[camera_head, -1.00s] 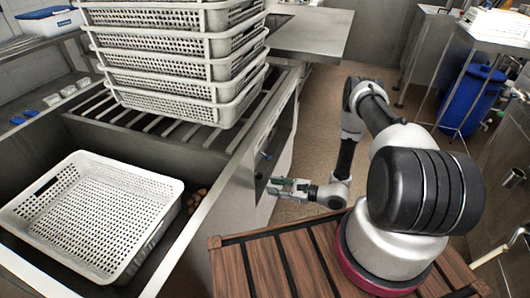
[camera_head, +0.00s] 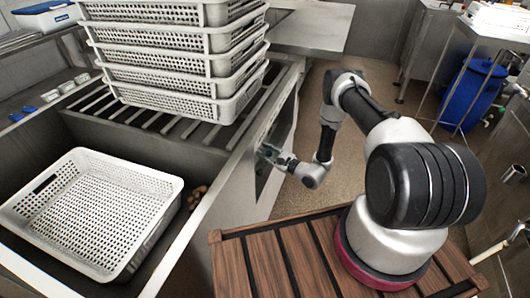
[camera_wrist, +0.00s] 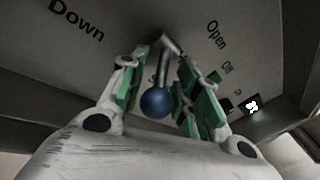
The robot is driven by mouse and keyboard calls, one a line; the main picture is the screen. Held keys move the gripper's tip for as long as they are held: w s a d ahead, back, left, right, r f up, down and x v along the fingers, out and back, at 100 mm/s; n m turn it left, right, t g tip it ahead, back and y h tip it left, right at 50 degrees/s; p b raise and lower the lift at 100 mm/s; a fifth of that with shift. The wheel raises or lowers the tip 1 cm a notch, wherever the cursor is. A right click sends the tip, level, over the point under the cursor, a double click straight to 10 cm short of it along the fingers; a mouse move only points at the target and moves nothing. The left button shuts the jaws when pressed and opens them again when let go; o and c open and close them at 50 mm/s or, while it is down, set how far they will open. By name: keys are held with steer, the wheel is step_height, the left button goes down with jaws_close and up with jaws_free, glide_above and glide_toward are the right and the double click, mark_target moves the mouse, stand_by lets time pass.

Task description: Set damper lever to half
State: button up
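The lever (camera_wrist: 163,68) is a short metal rod with a dark blue ball knob (camera_wrist: 157,102), in the middle of the wrist view. It sticks out from a grey panel (camera_wrist: 150,20) printed "Down" on the left and "Open" on the right, with smaller marks I cannot read surely. My gripper (camera_head: 266,153) is at the side face of the steel counter in the head view. In the wrist view its green-padded fingers stand on both sides of the rod and knob, with gaps visible, so it is open around the lever. In the head view the lever is too small to make out.
A white perforated basket (camera_head: 75,213) sits in the sink trough at left. A stack of similar baskets (camera_head: 180,75) stands on the slatted counter. My wooden-slat base deck is at the front. The floor (camera_head: 300,185) beyond is open; a blue drum (camera_head: 472,95) stands at right.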

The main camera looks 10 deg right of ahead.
jaws_close()
stand_by(0.3)
steer(key=shift+s+d+r+n+g+h, duration=0.2)
steer(key=shift+r+n+g+h, duration=0.35)
steer(key=shift+g, duration=0.35)
steer(key=shift+s+d+r+n+g+h, duration=0.15)
steer(key=shift+r+g+h, duration=0.1)
steer(key=shift+g+h, duration=0.4)
steer(key=shift+s+a+r+n+g+h, duration=0.1)
steer(key=shift+r+g+h, duration=0.15)
steer(key=shift+g+h, duration=0.35)
